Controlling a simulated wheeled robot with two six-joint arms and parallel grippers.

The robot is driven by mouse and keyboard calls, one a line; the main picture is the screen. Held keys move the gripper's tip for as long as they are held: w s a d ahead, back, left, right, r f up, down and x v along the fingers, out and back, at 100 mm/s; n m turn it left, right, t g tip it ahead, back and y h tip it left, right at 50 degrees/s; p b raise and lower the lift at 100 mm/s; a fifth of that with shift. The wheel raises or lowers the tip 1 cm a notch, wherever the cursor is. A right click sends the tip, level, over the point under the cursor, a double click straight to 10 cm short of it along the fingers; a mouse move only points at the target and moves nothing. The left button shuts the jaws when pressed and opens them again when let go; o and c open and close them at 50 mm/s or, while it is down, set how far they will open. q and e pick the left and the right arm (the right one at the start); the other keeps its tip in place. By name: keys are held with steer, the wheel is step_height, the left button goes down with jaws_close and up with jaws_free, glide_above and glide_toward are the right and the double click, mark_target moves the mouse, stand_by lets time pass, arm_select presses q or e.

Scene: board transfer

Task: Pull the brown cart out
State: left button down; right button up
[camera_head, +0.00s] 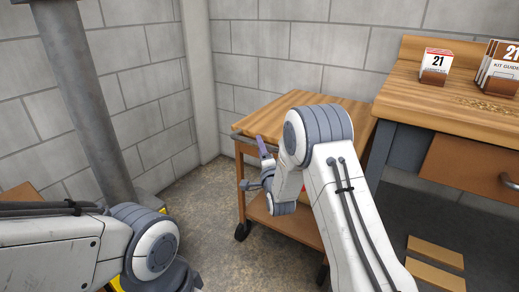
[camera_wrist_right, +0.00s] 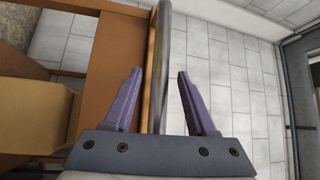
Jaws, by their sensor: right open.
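The brown cart (camera_head: 300,100) stands against the back wall in the head view, with a wooden top, a lower shelf and dark casters. My right arm covers much of its front. In the right wrist view, a grey bar (camera_wrist_right: 165,40), apparently the cart's handle, runs beside the cart's brown side (camera_wrist_right: 113,75). My right gripper (camera_wrist_right: 160,72) is open, with one purple finger on each side of the bar. A gap shows on both sides, so it does not grip. In the head view this gripper (camera_head: 262,148) is at the cart's left end. My left gripper is out of sight.
A workbench (camera_head: 450,105) with a drawer stands right of the cart, holding a calendar block (camera_head: 434,66) and kit guides (camera_head: 498,66). A grey column (camera_head: 85,95) stands at left. Floor left of the cart (camera_head: 205,215) is clear. Flat boards (camera_head: 435,265) lie low at right.

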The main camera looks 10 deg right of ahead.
steer(key=shift+w+r, duration=0.1)
steer(key=shift+w, duration=0.65)
jaws_close()
stand_by(0.9)
